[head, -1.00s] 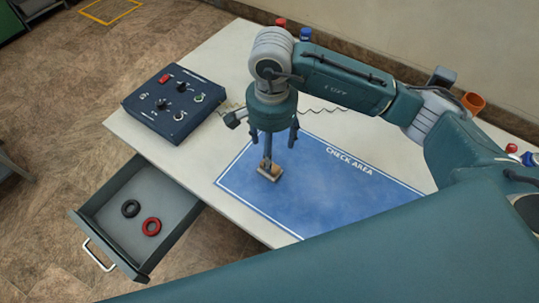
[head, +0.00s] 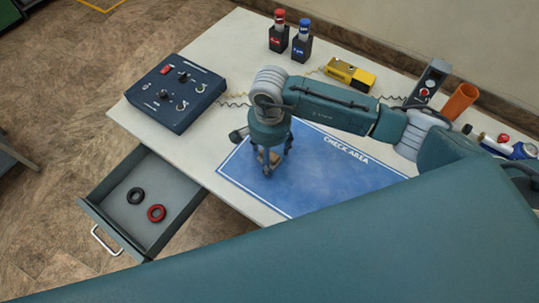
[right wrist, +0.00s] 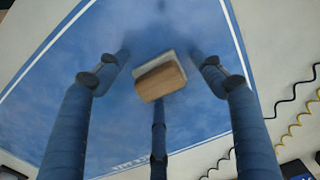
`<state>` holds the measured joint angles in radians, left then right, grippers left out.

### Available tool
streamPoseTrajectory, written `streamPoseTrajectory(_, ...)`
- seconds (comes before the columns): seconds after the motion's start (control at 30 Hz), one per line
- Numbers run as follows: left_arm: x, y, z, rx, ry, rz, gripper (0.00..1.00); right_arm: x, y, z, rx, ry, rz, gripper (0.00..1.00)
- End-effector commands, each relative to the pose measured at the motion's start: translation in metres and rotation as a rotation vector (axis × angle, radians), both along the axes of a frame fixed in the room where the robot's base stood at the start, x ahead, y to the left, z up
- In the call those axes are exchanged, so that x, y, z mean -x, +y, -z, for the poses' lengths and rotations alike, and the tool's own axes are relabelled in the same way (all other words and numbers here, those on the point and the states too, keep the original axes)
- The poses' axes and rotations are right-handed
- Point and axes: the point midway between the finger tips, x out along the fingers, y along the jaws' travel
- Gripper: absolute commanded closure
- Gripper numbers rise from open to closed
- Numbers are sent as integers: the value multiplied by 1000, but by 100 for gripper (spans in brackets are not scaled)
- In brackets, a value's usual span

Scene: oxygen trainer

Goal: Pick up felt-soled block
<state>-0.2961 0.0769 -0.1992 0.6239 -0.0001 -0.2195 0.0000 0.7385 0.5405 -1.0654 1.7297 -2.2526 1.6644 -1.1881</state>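The felt-soled block (right wrist: 160,83) has a tan wooden body with a pale grey layer along one edge. It is on the blue check area mat (head: 320,175), near the mat's left end. My right gripper (head: 272,163) is low over the mat with its fingers spread around the block. In the right wrist view the block lies between the open fingers, with gaps at both sides; the middle finger is close to it, and I cannot tell whether it touches. In the head view the fingers partly hide the block. My left gripper is not in view.
A dark control box (head: 170,92) stands at the table's left. An open drawer (head: 172,232) holds a black and a red ring. Red-capped and blue-capped bottles (head: 278,38), a yellow device (head: 350,73) and an orange cup (head: 459,101) stand along the back.

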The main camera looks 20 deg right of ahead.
Motion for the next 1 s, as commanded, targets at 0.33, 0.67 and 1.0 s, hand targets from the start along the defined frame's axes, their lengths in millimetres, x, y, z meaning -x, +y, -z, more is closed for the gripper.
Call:
streamPoseTrajectory(0.33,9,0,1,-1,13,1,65,0,0,-1,0,0,0,84)
streamPoseTrajectory(0.67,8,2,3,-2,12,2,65,-1,0,-8,0,-2,-1,84)
streamPoseTrajectory(1.0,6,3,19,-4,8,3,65,-3,0,-71,-2,-10,-2,84)
